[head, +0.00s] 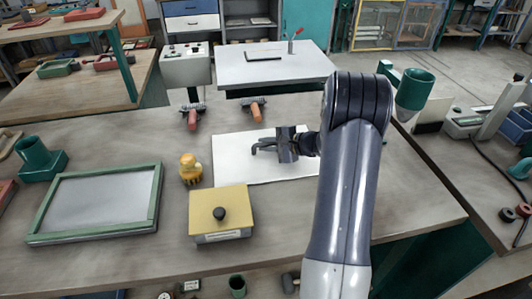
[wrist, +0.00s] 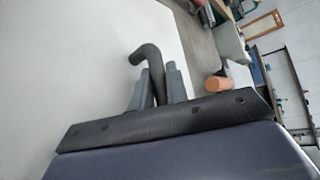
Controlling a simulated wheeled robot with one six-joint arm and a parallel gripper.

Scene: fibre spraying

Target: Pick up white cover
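The white cover (head: 232,162) is a flat white panel lying on the grey table, behind the yellow-lidded box; in the wrist view it fills the left side (wrist: 85,60). A black bent handle (head: 262,147) stands over it, its far end curving down towards the white surface. My gripper (head: 287,146) is low over the cover's middle. In the wrist view the handle (wrist: 150,58) runs between the two grey fingers (wrist: 158,88), which sit close on both sides of it. The handle's near end is hidden by my gripper. I cannot tell whether the cover touches the table.
A yellow-lidded box (head: 236,201) with a black knob and a yellow bottle-like item (head: 190,170) stand in front and left. A green-framed panel (head: 100,202) lies at the left. Two orange-handled tools (head: 256,112) lie behind. A green cup (head: 415,90) stands at the right.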

